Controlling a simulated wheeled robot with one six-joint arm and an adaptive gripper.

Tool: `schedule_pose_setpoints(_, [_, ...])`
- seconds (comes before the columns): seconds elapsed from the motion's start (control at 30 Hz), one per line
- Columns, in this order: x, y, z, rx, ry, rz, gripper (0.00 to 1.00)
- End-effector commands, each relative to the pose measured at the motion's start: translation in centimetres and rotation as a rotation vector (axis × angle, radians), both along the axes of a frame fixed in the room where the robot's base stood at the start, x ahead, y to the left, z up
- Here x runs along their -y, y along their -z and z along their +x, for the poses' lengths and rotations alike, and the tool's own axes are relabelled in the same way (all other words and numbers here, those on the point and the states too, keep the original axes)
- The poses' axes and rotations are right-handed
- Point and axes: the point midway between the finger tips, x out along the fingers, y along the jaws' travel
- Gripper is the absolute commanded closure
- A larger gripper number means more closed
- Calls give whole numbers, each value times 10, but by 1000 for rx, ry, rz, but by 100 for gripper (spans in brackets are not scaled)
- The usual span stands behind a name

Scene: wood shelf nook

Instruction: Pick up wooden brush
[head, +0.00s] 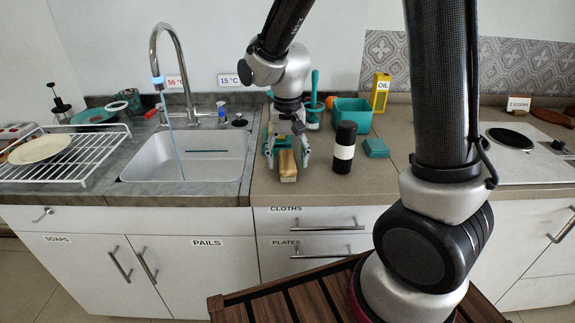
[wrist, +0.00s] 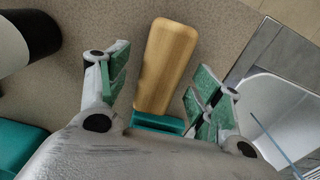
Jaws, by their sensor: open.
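The wooden brush (head: 288,165) lies on the brown counter just right of the sink. In the wrist view its light wooden handle (wrist: 167,62) points away from my gripper, and a teal part shows at its near end. My gripper (head: 290,158) hangs over the brush, pointing down. In the wrist view the green-padded fingers of my gripper (wrist: 158,88) are spread apart, one on each side of the brush, with gaps between. The far part of the brush is hidden by my gripper in the head view.
A black and white bottle (head: 344,148) stands close to the right of my gripper, and a teal block (head: 376,148) lies beyond it. A teal bin (head: 351,115) and yellow oil box (head: 380,92) stand behind. The sink (head: 185,158) with running water is left.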

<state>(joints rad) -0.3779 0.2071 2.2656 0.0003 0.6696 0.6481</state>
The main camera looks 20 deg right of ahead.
Motion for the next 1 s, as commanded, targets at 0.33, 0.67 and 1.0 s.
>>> schedule_pose_setpoints(0.33, [0, 15, 0, 1, -1, 1, 35])
schedule_pose_setpoints(0.67, [0, 15, 0, 1, -1, 1, 86])
schedule_pose_setpoints(1.0, [0, 7, 1, 3, -1, 1, 86])
